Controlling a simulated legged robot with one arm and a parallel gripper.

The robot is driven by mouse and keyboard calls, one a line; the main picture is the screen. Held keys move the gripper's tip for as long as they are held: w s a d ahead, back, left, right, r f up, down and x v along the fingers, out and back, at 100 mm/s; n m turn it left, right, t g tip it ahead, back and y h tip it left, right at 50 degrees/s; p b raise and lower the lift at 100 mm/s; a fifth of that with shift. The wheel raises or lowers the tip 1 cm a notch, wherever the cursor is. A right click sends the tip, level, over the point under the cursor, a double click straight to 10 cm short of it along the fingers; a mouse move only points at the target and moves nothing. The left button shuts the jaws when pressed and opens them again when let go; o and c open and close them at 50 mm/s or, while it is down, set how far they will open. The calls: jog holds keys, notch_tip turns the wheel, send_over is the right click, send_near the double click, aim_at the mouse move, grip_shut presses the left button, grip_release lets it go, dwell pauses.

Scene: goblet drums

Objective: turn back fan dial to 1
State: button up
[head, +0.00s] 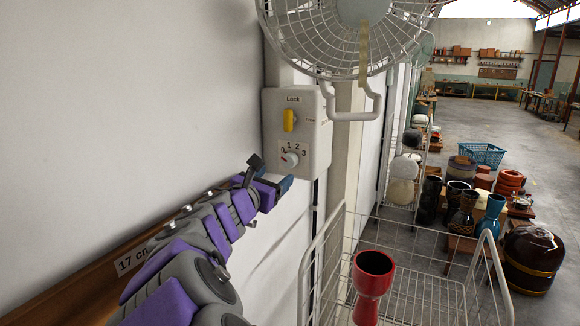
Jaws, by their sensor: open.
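The fan dial (290,159) is a small round pale knob low on a white control box fixed to the wall. The numbers 0, 1, 2 and 3 are printed around its top. A small reddish mark shows on the knob's left side, but it is too small to tell which number it points to. My gripper (271,173) is open and empty, just left of and below the dial, with its dark fingertips apart. I cannot tell whether a fingertip touches the box.
The control box (318,135) has a yellow lock switch (289,120) above the dial. A caged white fan (345,30) hangs above it. A white wire cart (420,285) holding a red goblet drum (371,285) stands right of the arm. A wooden rail (60,290) runs along the wall.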

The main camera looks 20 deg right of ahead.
aim_at(287, 163)
jog(key=w+d, duration=0.2)
jog(key=w, duration=0.1)
jog(key=w+d, duration=0.1)
jog(key=shift+w+b, duration=0.2)
jog(key=shift+b, duration=0.1)
jog(key=d, duration=0.1)
jog(key=w+d, duration=0.1)
jog(key=d, duration=0.1)
jog(key=w+d, duration=0.1)
jog(key=shift+w+d, duration=0.1)
jog(key=shift+d, duration=0.25)
jog(key=shift+a, duration=0.55)
jog(key=shift+a+r, duration=0.1)
jog(key=shift+a, duration=0.3)
jog(key=c, duration=0.3)
jog(key=shift+d, duration=0.4)
jog(key=c, duration=0.5)
jog(key=shift+c, duration=1.3)
